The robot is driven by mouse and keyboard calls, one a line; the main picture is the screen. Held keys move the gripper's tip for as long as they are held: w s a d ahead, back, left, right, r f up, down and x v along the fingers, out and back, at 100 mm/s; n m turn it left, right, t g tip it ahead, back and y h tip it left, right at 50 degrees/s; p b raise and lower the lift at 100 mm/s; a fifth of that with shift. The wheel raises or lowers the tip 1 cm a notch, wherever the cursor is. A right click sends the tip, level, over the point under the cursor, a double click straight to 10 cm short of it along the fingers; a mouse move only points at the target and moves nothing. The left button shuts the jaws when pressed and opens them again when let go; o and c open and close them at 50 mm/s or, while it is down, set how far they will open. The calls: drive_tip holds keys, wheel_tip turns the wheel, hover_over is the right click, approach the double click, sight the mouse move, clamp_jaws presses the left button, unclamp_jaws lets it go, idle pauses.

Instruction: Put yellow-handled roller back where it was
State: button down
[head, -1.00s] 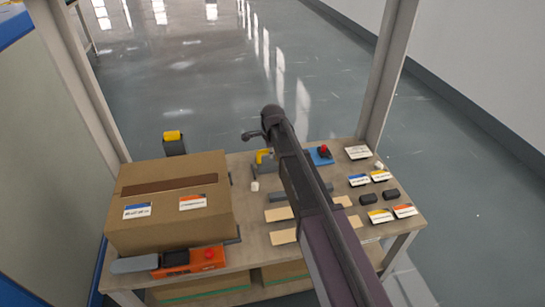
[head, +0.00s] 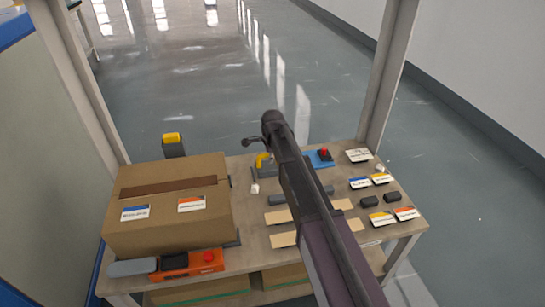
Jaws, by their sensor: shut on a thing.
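A small yellow handle-like piece (head: 262,160) shows just left of my arm, above the far part of the table. Its lower part is small and partly covered, so I cannot tell whether it rests on the table or is held. My dark arm crosses the view from the lower right to a rounded joint near the picture's middle. A small dark part sticks out left of that joint. I cannot make out my gripper's fingers; the arm covers that area. Another yellow-topped black item (head: 173,144) stands behind the box at the far left.
A cardboard box (head: 165,217) fills the table's left side, with an orange tool (head: 190,263) in front. A blue block with a red button (head: 321,157), labels and dark blocks (head: 369,202) lie right of my arm. Wooden strips (head: 283,240) lie near the front. Upright posts flank the table.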

sight(272, 168)
drive_tip(key=shift+s+f, duration=0.1)
drive_tip(key=shift+f, duration=0.1)
drive_tip(key=c, duration=0.5)
unclamp_jaws()
drive_tip(key=shift+c, duration=0.2)
drive_tip(key=shift+r, duration=0.15)
drive_tip(key=shift+r+p, duration=0.7)
drive_tip(key=shift+p, duration=0.2)
wheel_tip(272, 168, up, 11)
drive_tip(key=s+p, duration=0.1)
drive_tip(key=p, duration=1)
drive_tip(key=shift+s+d+r, duration=0.15)
drive_tip(key=shift+s+d, duration=0.25)
